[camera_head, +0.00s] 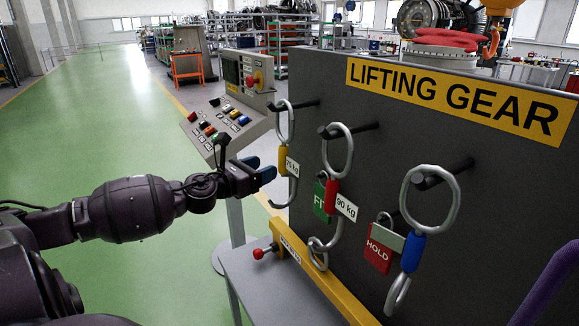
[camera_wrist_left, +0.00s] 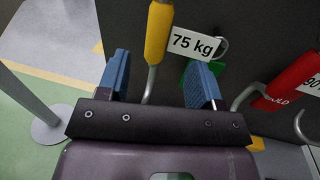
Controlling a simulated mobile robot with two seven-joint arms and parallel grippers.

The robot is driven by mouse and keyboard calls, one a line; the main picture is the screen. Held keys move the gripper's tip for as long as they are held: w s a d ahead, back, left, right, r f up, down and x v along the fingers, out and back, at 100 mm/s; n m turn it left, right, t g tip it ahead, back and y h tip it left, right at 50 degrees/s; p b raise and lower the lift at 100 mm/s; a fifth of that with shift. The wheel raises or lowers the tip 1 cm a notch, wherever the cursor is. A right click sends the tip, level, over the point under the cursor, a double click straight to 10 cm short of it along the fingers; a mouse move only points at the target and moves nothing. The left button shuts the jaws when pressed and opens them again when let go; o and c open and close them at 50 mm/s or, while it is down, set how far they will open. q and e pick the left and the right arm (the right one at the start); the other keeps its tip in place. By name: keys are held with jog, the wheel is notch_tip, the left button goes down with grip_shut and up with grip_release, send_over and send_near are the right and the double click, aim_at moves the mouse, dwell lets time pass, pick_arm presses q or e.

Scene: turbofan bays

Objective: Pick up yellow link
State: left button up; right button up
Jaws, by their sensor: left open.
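The yellow link (camera_head: 282,158) is a metal ring-and-hook piece with a yellow sleeve, hanging from a peg at the left end of the dark board. Its white tag reads 75 kg in the left wrist view. My left gripper (camera_head: 262,172) is open beside the link, just left of and slightly below the sleeve. In the left wrist view, the yellow sleeve (camera_wrist_left: 157,35) appears ahead of the gap between the blue fingers of the left gripper (camera_wrist_left: 158,78), nearer the left finger. No contact is visible. My right gripper is not seen.
A red link (camera_head: 331,195) tagged 90 kg and a blue link (camera_head: 413,252) hang to the right on the board (camera_head: 400,130). Green and red tags hang behind them. A control console (camera_head: 225,120) stands behind my gripper. A yellow bar (camera_head: 310,275) runs below the links.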

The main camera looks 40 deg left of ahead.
aim_at(279, 156)
pick_arm(q)
jog(key=w, duration=0.4)
jog(key=shift+w+d, duration=0.15)
jog(key=shift+d, duration=0.05)
jog(key=shift+w+r, duration=0.15)
jog(key=shift+w, duration=0.2)
jog(key=w, duration=0.3)
jog(key=shift+w+r+p, duration=0.2)
jog(key=shift+r+p, duration=0.15)
jog(key=shift+r, duration=0.05)
jog(key=shift+w+d+f, duration=0.1)
jog(key=shift+w, duration=0.65)
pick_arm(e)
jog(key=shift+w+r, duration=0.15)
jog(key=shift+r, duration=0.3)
pick_arm(q)
grip_shut()
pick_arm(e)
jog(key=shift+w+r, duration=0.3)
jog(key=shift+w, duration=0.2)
